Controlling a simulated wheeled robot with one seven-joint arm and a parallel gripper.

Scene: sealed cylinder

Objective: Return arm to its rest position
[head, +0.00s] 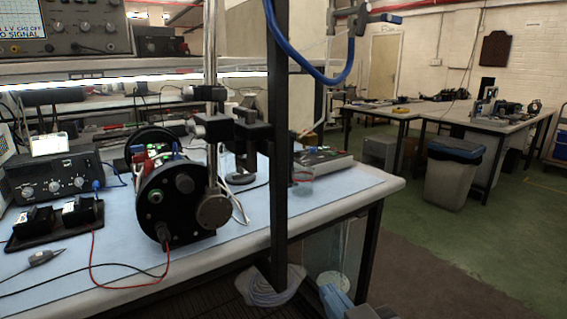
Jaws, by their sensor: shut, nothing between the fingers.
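A black cylinder (170,208) lies on its side on the blue-topped bench (330,192), its round end plate facing me. I cannot tell whether the disc touches the plate. My gripper is not seen in the head view. A small blue and dark shape shows at the bottom edge, and I cannot tell what it is.
A dark upright post (279,150) with a blue hose (325,80) stands in front of the bench. Instruments (62,178) fill the bench's left side. A clear vessel (338,248) shows below the bench's right end. A grey bin (453,173) stands on open green floor at right.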

